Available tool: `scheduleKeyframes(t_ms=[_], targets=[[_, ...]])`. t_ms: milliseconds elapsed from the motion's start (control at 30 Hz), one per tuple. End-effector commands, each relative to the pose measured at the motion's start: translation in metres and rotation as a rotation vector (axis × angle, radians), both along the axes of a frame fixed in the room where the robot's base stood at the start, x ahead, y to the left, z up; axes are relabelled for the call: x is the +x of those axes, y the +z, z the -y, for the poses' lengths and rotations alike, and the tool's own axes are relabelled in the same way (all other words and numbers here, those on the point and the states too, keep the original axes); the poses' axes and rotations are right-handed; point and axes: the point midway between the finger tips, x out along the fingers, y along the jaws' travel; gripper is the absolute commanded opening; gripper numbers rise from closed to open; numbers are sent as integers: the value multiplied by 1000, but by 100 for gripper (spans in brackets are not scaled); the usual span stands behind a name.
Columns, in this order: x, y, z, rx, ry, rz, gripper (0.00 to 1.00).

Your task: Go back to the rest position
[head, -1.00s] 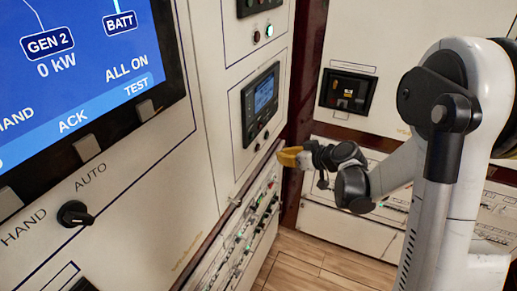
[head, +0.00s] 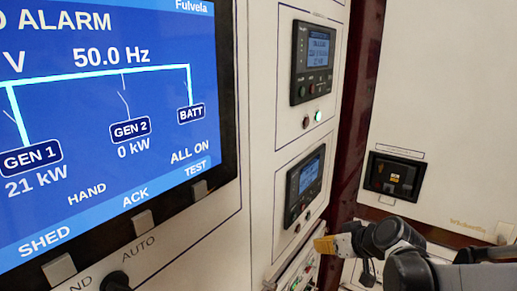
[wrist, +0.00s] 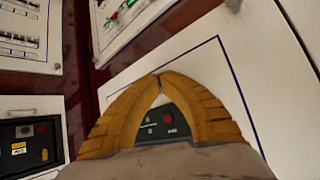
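My gripper (head: 325,245) shows at the lower middle right of the head view, with yellow fingers pointing left toward the white panel. It is just in front of the lower right part of that panel, above a row of breakers (head: 298,272). In the wrist view my gripper's two yellow fingers (wrist: 160,80) curve together and their tips meet. A small dark gap stays between them lower down, with part of a dark controller (wrist: 166,124) seen through it. Nothing is held in the fingers. Whether the fingers touch the panel cannot be told.
A large blue screen (head: 110,110) fills the left of the head view, with a black rotary knob (head: 115,282) below it. Two small controllers (head: 313,62) (head: 304,186) sit on the panel. A black breaker unit (head: 394,177) is on the right cabinet. Breaker rows (wrist: 25,25) show upper left in the wrist view.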

Motion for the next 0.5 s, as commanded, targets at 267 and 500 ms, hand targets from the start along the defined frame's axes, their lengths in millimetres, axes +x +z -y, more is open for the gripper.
scheduleKeyframes(t_ms=[267, 500], targets=[[-111, 30, -13, -66, -156, -160, 0], [-191, 31, -1, -122, -307, -219, 0]])
